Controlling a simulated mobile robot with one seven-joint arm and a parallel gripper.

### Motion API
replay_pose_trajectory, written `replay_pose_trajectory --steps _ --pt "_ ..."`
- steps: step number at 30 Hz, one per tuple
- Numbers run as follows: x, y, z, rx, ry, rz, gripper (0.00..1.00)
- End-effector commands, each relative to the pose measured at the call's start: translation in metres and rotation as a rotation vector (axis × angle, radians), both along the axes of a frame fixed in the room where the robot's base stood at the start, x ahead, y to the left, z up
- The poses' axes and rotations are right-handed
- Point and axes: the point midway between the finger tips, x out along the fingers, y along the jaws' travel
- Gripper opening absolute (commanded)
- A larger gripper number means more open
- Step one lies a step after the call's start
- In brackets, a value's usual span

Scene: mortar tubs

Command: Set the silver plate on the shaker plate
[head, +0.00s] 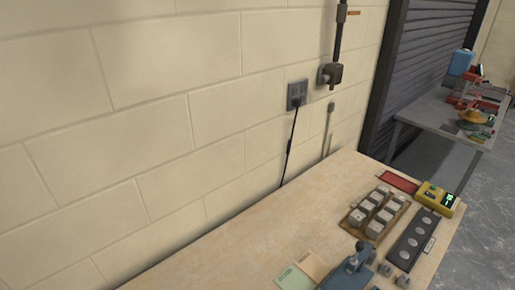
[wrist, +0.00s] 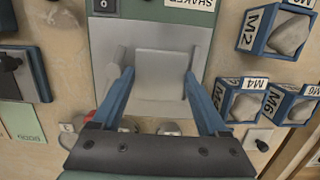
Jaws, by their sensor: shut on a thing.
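In the wrist view my gripper (wrist: 159,73) has its two blue fingers shut on the silver plate (wrist: 161,68), a flat light-grey piece spanning the gap between the fingertips. Behind it is the broad pale grey shaker plate (wrist: 200,36) on a green-grey machine with a partly cut-off "SHAKER" label (wrist: 189,4). The held plate lies over the shaker plate in this view. I cannot tell whether the two touch. My gripper does not show in the head view.
Blue tubs of grey mortar marked M2 (wrist: 283,35), M4 (wrist: 240,103) and M6 (wrist: 291,105) stand close on the right. A blue fixture (wrist: 24,74) is on the left. The head view shows a tray of blocks (head: 352,222) and a yellow device (head: 437,197).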

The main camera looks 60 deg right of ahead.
Motion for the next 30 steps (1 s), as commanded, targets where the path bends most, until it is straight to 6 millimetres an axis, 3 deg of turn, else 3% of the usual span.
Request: replay_pose_trajectory --steps 20,21,24,30 --pt "0.001 0.0 -0.013 0.0 -0.001 0.0 0.0" --pt "0.001 0.0 -0.012 0.0 -0.001 0.001 0.82" --pt "0.001 0.0 -0.012 0.001 -0.001 0.001 1.0" --pt "0.001 0.002 -0.012 0.005 0.0 0.002 1.0"
